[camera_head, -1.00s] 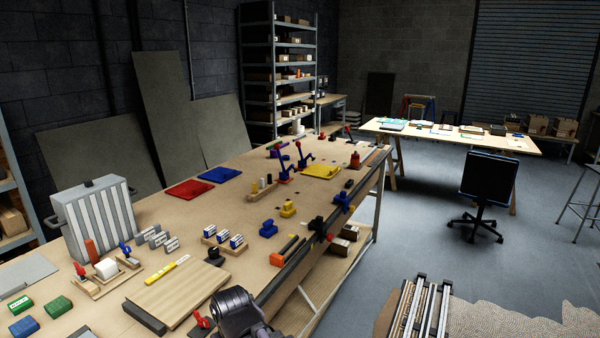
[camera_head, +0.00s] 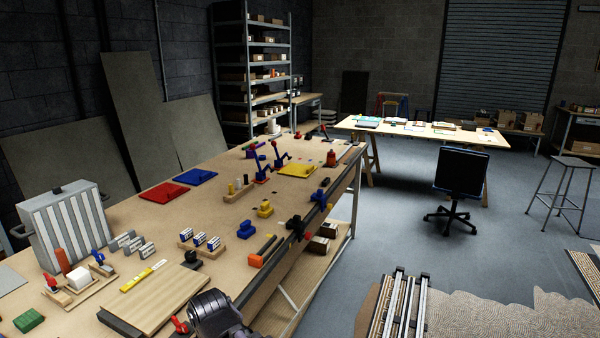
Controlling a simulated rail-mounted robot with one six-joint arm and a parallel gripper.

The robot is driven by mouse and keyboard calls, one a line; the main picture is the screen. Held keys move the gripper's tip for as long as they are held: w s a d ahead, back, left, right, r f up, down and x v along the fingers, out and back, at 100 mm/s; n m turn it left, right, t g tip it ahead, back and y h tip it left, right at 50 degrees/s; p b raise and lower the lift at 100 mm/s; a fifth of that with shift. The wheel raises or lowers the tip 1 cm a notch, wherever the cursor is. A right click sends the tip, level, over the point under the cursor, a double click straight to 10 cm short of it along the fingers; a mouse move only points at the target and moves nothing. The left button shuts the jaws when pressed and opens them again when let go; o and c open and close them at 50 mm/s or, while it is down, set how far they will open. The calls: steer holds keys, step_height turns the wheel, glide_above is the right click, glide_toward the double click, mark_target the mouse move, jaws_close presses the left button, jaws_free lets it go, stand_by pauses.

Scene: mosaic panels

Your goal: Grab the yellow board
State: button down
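The yellow board (camera_head: 298,171) lies flat near the far end of the long workbench, close to its right edge. A small dark spot shows on its top. Blue and red clamp-like tools (camera_head: 270,163) stand just to its left. Part of my arm (camera_head: 216,314) shows at the bottom of the picture, well short of the board. I cannot make out gripper fingers in this view.
A red board (camera_head: 164,192) and a blue board (camera_head: 195,176) lie on the workbench (camera_head: 205,225). Yellow and blue blocks (camera_head: 265,209) and clamps along the right edge stand nearer. Open floor with a black chair (camera_head: 461,175) lies to the right.

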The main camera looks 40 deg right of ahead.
steer(key=c, duration=1.8)
jaws_free()
steer(key=o, duration=0.8)
steer(key=shift+o, duration=0.2)
